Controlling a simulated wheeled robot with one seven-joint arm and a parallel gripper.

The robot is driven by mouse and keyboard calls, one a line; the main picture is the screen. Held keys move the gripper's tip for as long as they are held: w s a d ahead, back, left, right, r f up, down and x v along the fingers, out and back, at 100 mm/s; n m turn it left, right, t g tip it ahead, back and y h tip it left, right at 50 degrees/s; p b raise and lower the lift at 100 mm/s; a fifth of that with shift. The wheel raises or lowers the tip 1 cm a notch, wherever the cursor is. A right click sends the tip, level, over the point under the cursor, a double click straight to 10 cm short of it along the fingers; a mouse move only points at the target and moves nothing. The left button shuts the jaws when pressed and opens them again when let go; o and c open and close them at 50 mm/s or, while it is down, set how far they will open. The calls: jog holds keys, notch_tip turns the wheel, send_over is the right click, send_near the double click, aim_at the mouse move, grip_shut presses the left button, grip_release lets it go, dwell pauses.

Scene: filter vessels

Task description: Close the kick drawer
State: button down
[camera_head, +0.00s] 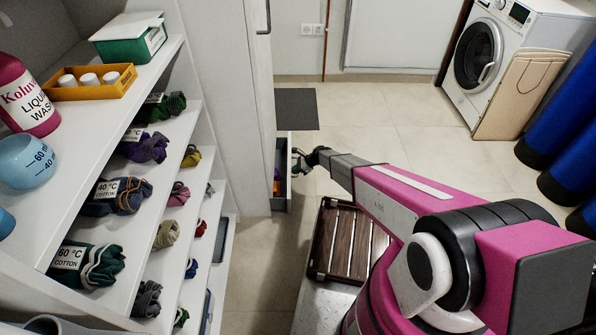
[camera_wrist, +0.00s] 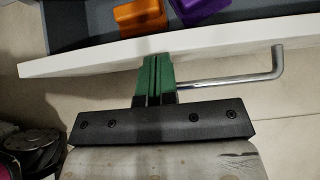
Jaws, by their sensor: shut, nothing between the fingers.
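The kick drawer (camera_head: 289,172) is at floor level at the foot of the tall white cabinet and stands out, open. In the wrist view its white front (camera_wrist: 85,58) runs across the picture, with the grey inside beyond it. A bent metal bar handle (camera_wrist: 235,80) shows to the right of the fingers; its left end is hidden behind them. My gripper (camera_wrist: 155,68) has its green fingers together and empty, their tips at the outer face of the drawer front. I cannot tell whether they touch it. In the head view my gripper (camera_head: 300,161) is small and dark beside the drawer.
An orange block (camera_wrist: 138,17) and a purple block (camera_wrist: 198,8) lie inside the drawer. The tall cabinet (camera_head: 232,100) rises behind it. Shelves with rolled laundry (camera_head: 145,148) are at left. A slatted wooden rack (camera_head: 345,240) is near my arm.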

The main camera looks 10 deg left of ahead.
jog(key=shift+s+a, duration=0.2)
jog(key=shift+a, duration=0.55)
jog(key=shift+s+a, duration=0.15)
jog(key=shift+a, duration=0.65)
jog(key=shift+s+a, duration=0.2)
jog(key=shift+a, duration=0.55)
jog(key=shift+d, duration=0.1)
